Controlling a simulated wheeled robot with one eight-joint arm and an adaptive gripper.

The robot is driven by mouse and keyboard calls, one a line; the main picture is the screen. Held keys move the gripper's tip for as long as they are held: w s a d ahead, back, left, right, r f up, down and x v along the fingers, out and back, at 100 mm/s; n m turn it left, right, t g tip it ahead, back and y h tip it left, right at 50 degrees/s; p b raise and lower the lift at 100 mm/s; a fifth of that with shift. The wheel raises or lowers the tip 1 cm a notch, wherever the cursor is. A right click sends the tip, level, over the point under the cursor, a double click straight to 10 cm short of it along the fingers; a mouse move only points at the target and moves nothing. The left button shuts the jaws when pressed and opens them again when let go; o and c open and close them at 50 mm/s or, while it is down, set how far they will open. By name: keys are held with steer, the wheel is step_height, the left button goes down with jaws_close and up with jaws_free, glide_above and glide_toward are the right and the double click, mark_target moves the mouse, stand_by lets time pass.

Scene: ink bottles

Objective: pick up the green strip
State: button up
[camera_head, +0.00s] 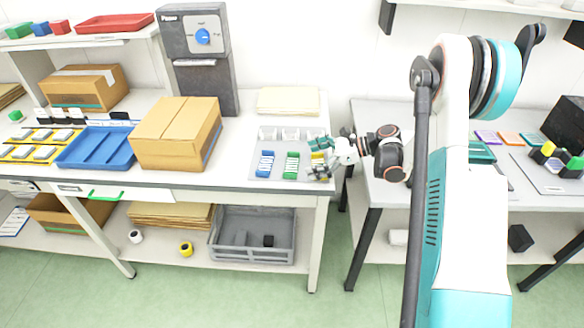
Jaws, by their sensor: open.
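A green strip with white markings (291,166) lies on a grey mat (256,175) near the right end of the left table. A similar blue strip (264,164) lies to its left. A yellow piece (318,156) is just right of the green strip, partly hidden by my gripper. My gripper (321,158) reaches in from the right, just right of the green strip. It is open, and I see nothing held in it. Its height above the mat is hard to tell.
Small white holders (290,134) stand behind the strips. A cardboard box (178,132) stands left of the mat, beside a blue tray (97,147). A grey machine (202,60) stands behind. A gap separates this table from the right table (385,215).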

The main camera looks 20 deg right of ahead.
mark_target(296, 167)
steer(key=b+x, duration=0.2)
steer(key=x, duration=0.3)
steer(key=shift+w, duration=0.15)
steer(key=shift+r, duration=0.1)
steer(key=c, duration=0.4)
steer(key=shift+c, duration=0.2)
steer(key=shift+r, duration=0.1)
